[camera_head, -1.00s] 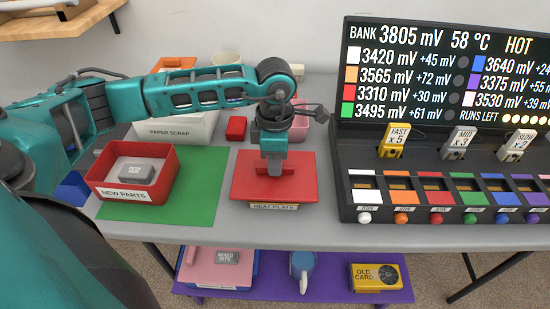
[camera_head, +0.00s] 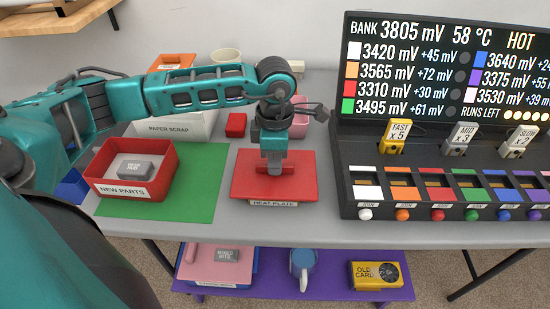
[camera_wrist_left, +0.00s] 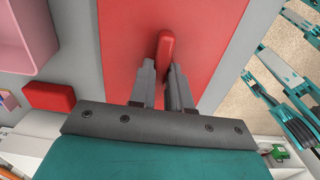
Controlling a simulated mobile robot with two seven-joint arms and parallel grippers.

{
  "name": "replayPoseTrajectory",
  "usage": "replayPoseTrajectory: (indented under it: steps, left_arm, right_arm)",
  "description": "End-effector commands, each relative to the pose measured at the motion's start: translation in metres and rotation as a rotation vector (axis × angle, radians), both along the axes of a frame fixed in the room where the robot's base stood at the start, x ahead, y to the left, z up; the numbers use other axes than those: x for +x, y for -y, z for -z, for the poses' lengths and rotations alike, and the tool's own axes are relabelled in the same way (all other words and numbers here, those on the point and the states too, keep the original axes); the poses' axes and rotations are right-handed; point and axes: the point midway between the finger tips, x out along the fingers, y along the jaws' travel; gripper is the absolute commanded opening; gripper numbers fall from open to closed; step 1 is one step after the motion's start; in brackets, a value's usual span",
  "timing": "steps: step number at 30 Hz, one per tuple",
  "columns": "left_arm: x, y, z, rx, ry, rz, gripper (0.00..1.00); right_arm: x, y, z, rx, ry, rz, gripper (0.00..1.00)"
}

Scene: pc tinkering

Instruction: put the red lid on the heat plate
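The red lid (camera_head: 300,186) is a flat red rectangle with a raised handle bar. It lies over the heat plate (camera_head: 273,203), whose labelled front edge shows just below the lid; the rest of the plate is hidden. My left gripper (camera_head: 274,168) points down at the middle of the lid, at its handle. In the left wrist view the lid (camera_wrist_left: 215,45) fills the middle, and its red handle (camera_wrist_left: 166,50) stands between the two grey fingers of the left gripper (camera_wrist_left: 166,80). The fingers look close against the handle. My right gripper is not in view.
The red NEW PARTS bin (camera_head: 155,190) stands on a green mat (camera_head: 205,185) to the left. The black bank console (camera_head: 355,150) stands close on the right. A small red block (camera_head: 236,125) and a pink container (camera_head: 300,122) are behind. A purple shelf (camera_head: 330,280) is below.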

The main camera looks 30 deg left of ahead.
Motion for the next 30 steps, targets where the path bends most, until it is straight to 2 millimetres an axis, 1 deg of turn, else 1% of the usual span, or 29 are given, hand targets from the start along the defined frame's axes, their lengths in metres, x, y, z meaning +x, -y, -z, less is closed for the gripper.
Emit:
replayPoseTrajectory:
  steps: [1,8,19,23,30]
  left_arm:
    - [0.000,0.000,0.000,0.000,0.000,0.000,0.23]
    - [0.000,0.000,0.000,0.000,0.000,0.000,0.45]
    - [0.000,0.000,-0.002,0.000,0.000,0.000,0.46]
    - [0.001,0.000,-0.025,0.000,0.004,0.000,0.46]
    - [0.001,0.000,-0.081,0.000,0.005,0.001,0.46]
  right_arm:
    - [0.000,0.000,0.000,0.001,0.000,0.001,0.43]
    - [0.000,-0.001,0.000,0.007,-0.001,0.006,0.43]
    - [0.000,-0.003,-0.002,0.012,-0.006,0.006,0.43]
    - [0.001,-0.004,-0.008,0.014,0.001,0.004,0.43]
    - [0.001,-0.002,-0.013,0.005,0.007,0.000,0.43]
